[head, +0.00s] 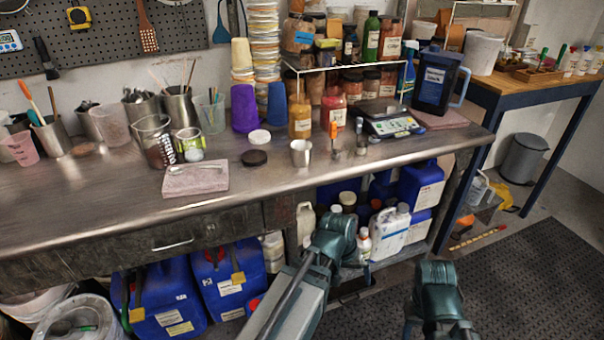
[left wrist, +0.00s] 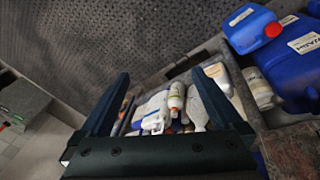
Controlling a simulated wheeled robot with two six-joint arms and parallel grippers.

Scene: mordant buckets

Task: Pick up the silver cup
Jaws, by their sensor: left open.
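The silver cup (head: 301,152) is a small metal cup. It stands upright on the steel workbench (head: 330,185), near its front edge and right of a round black lid. My left gripper (head: 340,243) is in front of the bench, below and slightly right of the cup, not touching it. In the left wrist view my left gripper (left wrist: 163,85) is open and empty, its two fingers spread over bottles on the lower shelf. The cup is not seen in that view. A teal part of my right arm shows at the lower right, but no right fingers can be made out.
A pink slab (head: 196,179) and a black lid (head: 254,158) lie left of the cup. Right of it are small bottles (head: 361,138) and a scale (head: 390,121). Blue canisters (head: 167,300) and a white jug (head: 391,232) sit below the bench. The bench front near the cup is clear.

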